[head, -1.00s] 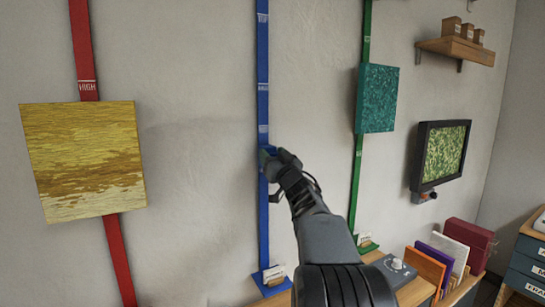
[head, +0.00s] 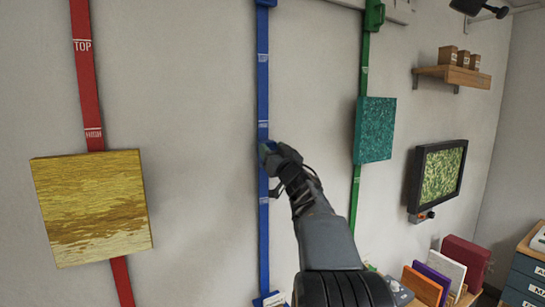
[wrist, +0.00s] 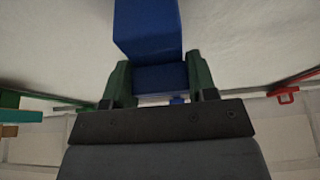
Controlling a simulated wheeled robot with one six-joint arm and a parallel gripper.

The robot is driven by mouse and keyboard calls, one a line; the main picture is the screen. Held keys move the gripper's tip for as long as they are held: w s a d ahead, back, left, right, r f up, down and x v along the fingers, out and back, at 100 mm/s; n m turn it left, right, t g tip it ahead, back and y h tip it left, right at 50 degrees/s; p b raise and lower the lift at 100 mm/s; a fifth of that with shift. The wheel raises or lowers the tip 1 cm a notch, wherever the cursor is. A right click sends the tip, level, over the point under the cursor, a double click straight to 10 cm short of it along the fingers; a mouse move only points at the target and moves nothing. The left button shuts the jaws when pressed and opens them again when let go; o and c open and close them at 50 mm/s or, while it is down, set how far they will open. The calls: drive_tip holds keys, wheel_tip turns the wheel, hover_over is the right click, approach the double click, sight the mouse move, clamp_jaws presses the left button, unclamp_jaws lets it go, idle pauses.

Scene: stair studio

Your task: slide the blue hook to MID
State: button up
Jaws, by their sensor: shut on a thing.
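The blue rail (head: 263,60) runs upright on the wall in the head view, with pale label marks above (head: 263,124) and below (head: 264,200) my gripper; their words are too small to read. My gripper (head: 270,150) is at the rail between these marks. In the wrist view its two dark green fingers (wrist: 160,82) are shut on the blue hook (wrist: 160,76), which sits against the rail (wrist: 147,28). In the head view my gripper mostly hides the hook. I cannot tell which mark the hook is level with.
A red rail (head: 86,75) with a yellow picture (head: 92,208) is to the left. A green rail (head: 365,50) with a teal panel (head: 375,130), a wooden shelf (head: 452,75) and a wall screen (head: 438,178) are to the right. The wall around the blue rail is clear.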

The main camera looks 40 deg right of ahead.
drive_tip(key=shift+r, duration=0.1)
drive_tip(key=o, duration=1.3)
drive_tip(key=shift+s, duration=0.1)
drive_tip(key=b+v, duration=0.6)
drive_tip(key=v, duration=0.7)
drive_tip(key=shift+s, duration=0.35)
